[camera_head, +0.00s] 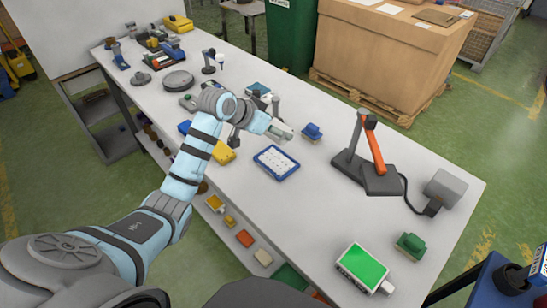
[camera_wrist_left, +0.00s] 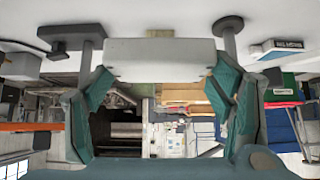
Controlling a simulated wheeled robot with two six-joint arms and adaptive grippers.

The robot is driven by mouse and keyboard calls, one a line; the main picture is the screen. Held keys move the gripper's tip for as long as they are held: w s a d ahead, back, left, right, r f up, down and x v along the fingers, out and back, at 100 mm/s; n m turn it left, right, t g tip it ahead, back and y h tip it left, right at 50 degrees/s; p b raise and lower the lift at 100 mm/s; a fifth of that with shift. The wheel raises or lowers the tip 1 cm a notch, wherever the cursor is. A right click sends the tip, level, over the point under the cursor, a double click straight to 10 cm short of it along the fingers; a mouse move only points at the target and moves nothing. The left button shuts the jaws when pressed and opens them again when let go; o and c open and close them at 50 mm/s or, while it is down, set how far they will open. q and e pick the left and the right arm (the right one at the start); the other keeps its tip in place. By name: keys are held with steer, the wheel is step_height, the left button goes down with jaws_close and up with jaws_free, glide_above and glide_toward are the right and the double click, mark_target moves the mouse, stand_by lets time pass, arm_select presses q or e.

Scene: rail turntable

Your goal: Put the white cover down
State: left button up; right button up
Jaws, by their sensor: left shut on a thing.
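My left gripper (camera_head: 273,122) reaches in from the left over the middle of the long white table. In the left wrist view its two teal fingers (camera_wrist_left: 160,78) are shut on the white cover (camera_wrist_left: 160,57), one on each side. The cover is a pale block with rounded edges. In the head view only a small pale part of the cover (camera_head: 284,132) shows at the gripper, partly hidden by it. I cannot tell exactly how far it is above the table. My right gripper is not in view.
A blue-rimmed white tray (camera_head: 276,162) lies just in front of the gripper, with a blue block (camera_head: 312,131) to its right. A device with an orange lever (camera_head: 370,150) stands further right. A green-topped box (camera_head: 362,267) sits near the front edge. Table between them is clear.

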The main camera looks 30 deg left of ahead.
arm_select(q)
step_height(320, 180, down, 12)
steer(key=shift+w+r+b, duration=0.1)
steer(key=shift+r+b, duration=0.15)
steer(key=shift+b, duration=0.4)
steer(key=o, duration=1.6)
steer(key=shift+c, duration=0.2)
steer(key=shift+s+a+r, duration=0.15)
steer(key=shift+s+r, duration=0.1)
steer(key=shift+r, duration=0.15)
steer(key=p+v, duration=0.2)
steer(key=v, duration=0.9)
